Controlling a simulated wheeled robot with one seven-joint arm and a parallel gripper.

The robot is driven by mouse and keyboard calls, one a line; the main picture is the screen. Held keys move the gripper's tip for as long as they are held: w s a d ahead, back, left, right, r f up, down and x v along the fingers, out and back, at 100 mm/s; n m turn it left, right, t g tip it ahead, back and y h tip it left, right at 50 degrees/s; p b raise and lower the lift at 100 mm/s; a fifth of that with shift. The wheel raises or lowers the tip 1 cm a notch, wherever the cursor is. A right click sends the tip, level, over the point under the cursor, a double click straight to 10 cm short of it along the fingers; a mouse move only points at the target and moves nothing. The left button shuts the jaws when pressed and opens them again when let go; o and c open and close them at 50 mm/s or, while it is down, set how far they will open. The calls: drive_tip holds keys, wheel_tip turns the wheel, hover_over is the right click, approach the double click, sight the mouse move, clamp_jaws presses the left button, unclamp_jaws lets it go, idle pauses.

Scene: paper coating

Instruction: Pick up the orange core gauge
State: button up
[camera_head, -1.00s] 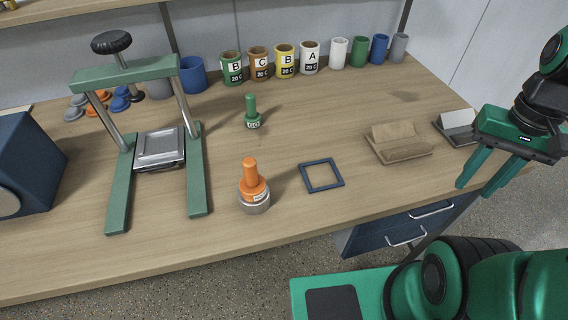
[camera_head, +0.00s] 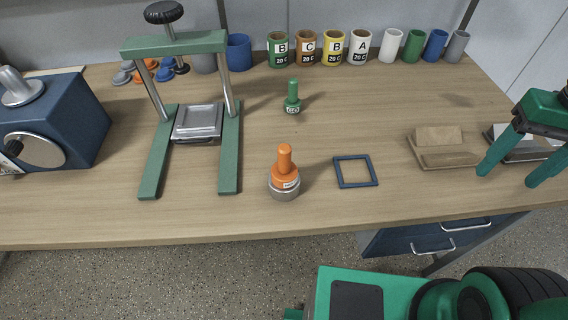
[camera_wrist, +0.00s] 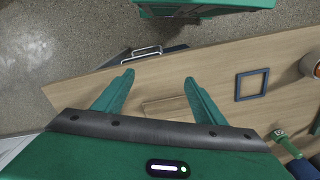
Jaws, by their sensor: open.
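The orange core gauge (camera_head: 285,166) stands upright on the wooden table in the head view, near the front edge. It has an orange handle and a silver round base (camera_head: 284,193). In the wrist view, a round metal part at the right edge (camera_wrist: 312,66) may be its base. My gripper (camera_head: 507,175) is at the far right of the head view, well away from the gauge. Its two green fingers also show in the wrist view (camera_wrist: 158,80), spread apart with nothing between them.
A blue square frame (camera_head: 355,171) lies right of the gauge. A green gauge (camera_head: 292,98) stands behind it. A green press (camera_head: 230,150) is to the left. A wooden block (camera_head: 447,158) lies near my gripper. Several cups, including a yellow one (camera_head: 333,48), line the back.

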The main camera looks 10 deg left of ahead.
drive_tip(key=w+a+r+n, duration=0.2)
drive_tip(key=w+a+n, duration=0.35)
drive_tip(key=a, duration=0.55)
drive_tip(key=n, duration=1.2)
approach(285, 165)
drive_tip(key=shift+w+d+f+m, duration=0.25)
drive_tip(key=shift+w+f, duration=0.35)
drive_tip(key=shift+w, duration=0.15)
drive_tip(key=shift+s+a+f, duration=0.1)
drive_tip(key=shift+s+a, duration=0.1)
drive_tip(key=shift+a, duration=0.1)
wheel_tip(285, 165, down, 11)
drive_tip(key=shift+a+r, duration=0.1)
drive_tip(key=shift+r, duration=0.1)
drive_tip(key=shift+w, duration=0.1)
drive_tip(key=c, duration=1.3)
drive_tip(key=shift+r, duration=0.15)
